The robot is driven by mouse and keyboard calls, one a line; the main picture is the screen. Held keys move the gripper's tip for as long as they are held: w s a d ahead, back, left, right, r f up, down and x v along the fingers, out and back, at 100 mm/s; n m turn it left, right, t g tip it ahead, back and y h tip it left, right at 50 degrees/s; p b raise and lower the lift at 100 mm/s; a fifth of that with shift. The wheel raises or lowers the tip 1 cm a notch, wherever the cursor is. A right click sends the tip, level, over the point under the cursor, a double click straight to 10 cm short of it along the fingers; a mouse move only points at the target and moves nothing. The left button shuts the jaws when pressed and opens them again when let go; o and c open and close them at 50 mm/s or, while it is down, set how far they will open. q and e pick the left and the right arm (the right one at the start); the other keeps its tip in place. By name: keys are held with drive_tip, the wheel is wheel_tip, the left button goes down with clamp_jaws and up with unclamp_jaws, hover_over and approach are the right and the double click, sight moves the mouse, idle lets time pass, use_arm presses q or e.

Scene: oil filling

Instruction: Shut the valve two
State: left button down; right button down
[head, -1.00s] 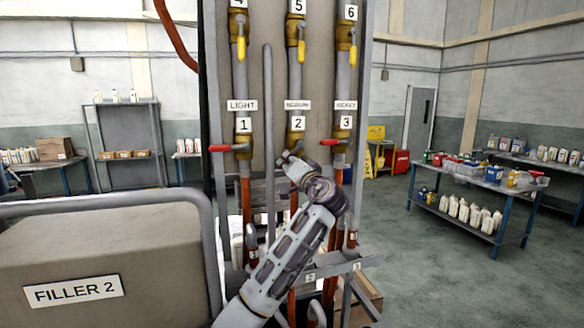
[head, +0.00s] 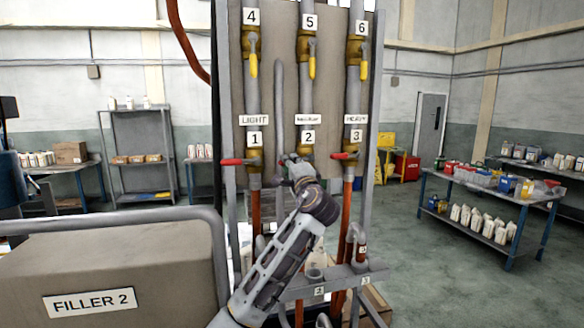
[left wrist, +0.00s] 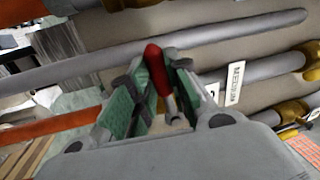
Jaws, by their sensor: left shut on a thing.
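Valve two (head: 306,150) is the brass valve under the label 2 on the middle pipe of the panel. Its red handle (left wrist: 154,62) shows in the left wrist view between the green finger pads. My left gripper (head: 287,160) is shut on this handle, just left of and slightly below the valve body. It also shows in the left wrist view (left wrist: 156,90). The gripper hides most of the handle in the head view, so its exact angle is unclear there. My right gripper is not in view.
Valve one (head: 255,158) and valve three (head: 352,155) flank it, their red handles pointing left across their pipes. A grey upright pipe (head: 279,110) stands close left of the gripper. Yellow-handled valves sit above. The FILLER 2 box (head: 110,260) and its rail are at lower left.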

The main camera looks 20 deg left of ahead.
use_arm(q)
drive_tip(key=shift+r+m, duration=0.35)
drive_tip(key=shift+m, duration=0.35)
drive_tip(key=c, duration=1.3)
unclamp_jaws()
drive_tip(key=shift+d+r, duration=0.1)
drive_tip(key=shift+c, duration=0.2)
drive_tip(key=shift+s, duration=0.1)
drive_tip(key=v, duration=1.1)
drive_tip(key=shift+s+d, duration=0.15)
drive_tip(key=shift+s, duration=0.25)
